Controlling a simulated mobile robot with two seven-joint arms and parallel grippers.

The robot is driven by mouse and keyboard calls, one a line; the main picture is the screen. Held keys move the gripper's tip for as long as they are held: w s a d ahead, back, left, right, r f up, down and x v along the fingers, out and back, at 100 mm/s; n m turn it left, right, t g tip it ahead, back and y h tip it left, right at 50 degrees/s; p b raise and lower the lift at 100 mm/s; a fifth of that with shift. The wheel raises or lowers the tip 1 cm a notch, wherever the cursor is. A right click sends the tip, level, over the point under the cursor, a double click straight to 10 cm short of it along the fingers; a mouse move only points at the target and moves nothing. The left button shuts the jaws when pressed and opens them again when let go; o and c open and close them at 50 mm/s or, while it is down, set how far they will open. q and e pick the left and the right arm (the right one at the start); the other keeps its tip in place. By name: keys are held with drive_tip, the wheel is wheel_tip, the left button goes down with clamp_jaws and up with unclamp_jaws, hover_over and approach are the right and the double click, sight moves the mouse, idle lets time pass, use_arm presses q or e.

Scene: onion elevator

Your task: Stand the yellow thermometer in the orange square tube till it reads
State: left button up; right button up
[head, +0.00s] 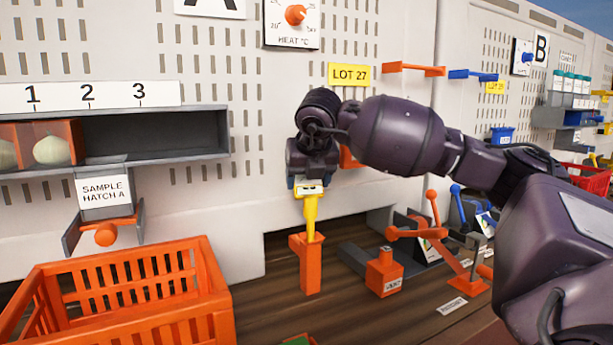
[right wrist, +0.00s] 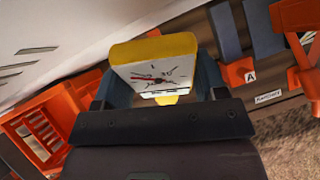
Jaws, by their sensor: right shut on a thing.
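The yellow thermometer (head: 311,213) is upright, its lower end at the mouth of the orange square tube (head: 306,266). Its tip looks to be inside the tube or right at the rim; how deep I cannot tell. My right gripper (head: 309,184) is above the tube and shut on the thermometer's head. In the right wrist view the thermometer's yellow head (right wrist: 154,66) with its white dial sits between the fingers. A red needle shows on the dial, but the reading is too small to tell. My left gripper is not in view.
An orange crate (head: 120,312) stands at the front left. Right of the tube are an orange block (head: 384,272) on a grey base and an orange lever stand (head: 465,283). A grey shelf (head: 155,133) with pale onions in its left part is on the wall.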

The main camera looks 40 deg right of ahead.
drive_tip(key=shift+f, duration=0.1)
idle(0.3)
drive_tip(key=o, duration=1.3)
drive_tip(key=v, duration=1)
drive_tip(key=shift+s+a+r, duration=0.1)
drive_tip(key=shift+s+r, duration=0.15)
drive_tip(key=shift+r, duration=0.05)
drive_tip(key=shift+p, duration=0.3)
